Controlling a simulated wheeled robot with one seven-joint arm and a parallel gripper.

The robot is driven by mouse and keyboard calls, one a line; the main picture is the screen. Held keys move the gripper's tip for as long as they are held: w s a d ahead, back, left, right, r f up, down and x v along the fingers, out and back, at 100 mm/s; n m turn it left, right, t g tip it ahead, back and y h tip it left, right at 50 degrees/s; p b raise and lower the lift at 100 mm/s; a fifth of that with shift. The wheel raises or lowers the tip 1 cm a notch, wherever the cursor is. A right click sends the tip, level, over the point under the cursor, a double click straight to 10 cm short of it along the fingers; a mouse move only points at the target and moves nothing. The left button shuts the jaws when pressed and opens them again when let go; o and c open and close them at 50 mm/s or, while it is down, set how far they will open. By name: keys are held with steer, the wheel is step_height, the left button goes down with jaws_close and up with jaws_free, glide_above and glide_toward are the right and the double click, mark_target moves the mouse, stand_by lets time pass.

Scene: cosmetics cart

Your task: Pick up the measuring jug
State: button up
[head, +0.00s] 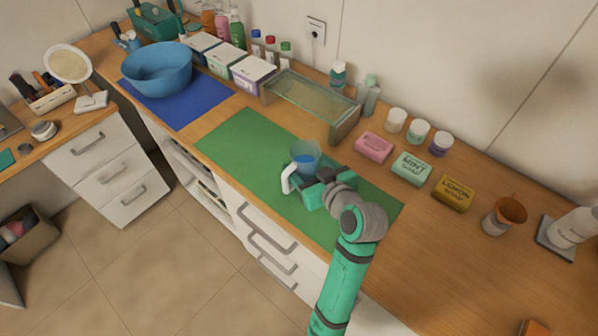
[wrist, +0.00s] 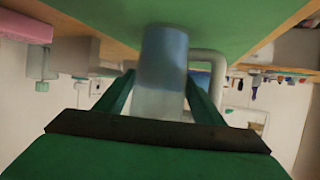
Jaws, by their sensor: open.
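The measuring jug (head: 304,159) is a clear cup with a bluish inside and a white handle. It stands on the green mat (head: 240,148) in the head view. My gripper (head: 305,185) is low over the mat, right at the jug. In the wrist view the jug (wrist: 162,75) sits between the two green fingers of my gripper (wrist: 160,92), with its pale handle to the right. The fingers are open, one on each side of the jug. I cannot tell whether either finger touches it.
A blue bowl (head: 158,70) stands on a blue mat (head: 204,101) at the left. A glass-topped stand (head: 312,101) is behind the jug. Pink soap (head: 374,147), mint soap (head: 411,168) and lemon soap (head: 453,193) lie to the right. The green mat's left part is clear.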

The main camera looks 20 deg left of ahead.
mark_target(298, 158)
steer(key=shift+x, duration=1.75)
steer(key=c, duration=1)
steer(key=shift+r, duration=0.25)
